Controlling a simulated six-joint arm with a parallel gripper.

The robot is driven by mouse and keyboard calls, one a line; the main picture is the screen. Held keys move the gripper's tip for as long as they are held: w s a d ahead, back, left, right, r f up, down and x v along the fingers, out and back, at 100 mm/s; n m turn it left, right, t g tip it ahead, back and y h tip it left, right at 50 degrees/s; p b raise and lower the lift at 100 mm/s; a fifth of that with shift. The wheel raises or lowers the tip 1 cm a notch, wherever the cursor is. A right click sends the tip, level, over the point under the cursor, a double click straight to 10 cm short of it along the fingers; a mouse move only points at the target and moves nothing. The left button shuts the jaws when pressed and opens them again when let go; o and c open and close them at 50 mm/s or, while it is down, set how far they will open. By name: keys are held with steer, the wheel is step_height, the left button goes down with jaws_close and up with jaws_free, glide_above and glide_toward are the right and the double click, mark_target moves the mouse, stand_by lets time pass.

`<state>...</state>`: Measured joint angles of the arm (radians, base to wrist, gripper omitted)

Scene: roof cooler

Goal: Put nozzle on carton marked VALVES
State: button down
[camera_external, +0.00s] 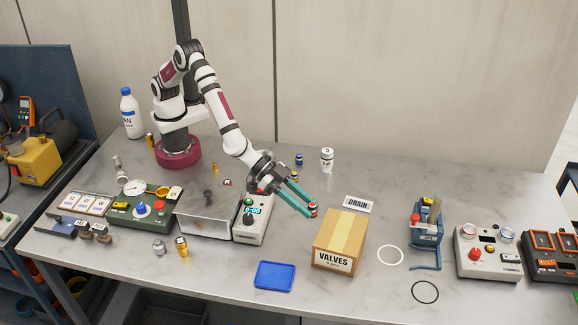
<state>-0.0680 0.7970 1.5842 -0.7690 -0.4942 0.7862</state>
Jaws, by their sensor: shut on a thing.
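The carton marked VALVES (341,234) is a brown cardboard box with tan tape along its top and a white label on its front. It stands on the bench right of centre. My gripper (310,211) has teal fingers and is just left of the carton's back left corner. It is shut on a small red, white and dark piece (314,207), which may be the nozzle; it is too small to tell. The fingers hide part of this piece. I cannot tell whether it touches the carton or how high it is.
A blue tray (275,275) lies in front of the carton, and a DRAIN sign (358,204) is behind it. A timer box (251,219) and metal bin (207,222) stand to the left. A white bottle (327,160) stands behind. Two rings lie to the right.

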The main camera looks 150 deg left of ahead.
steer(key=a+f, duration=0.1)
steer(key=w+a+f, duration=0.1)
steer(key=a, duration=0.1)
steer(key=a+f, duration=0.1)
steer(key=a, duration=0.1)
steer(key=shift+w+a+f, duration=0.2)
steer(key=shift+w+f, duration=0.05)
steer(key=shift+w, duration=0.05)
steer(key=shift+a+f, duration=0.1)
steer(key=shift+f, duration=1.9)
steer(key=shift+f, duration=0.15)
steer(key=c, duration=0.6)
jaws_free()
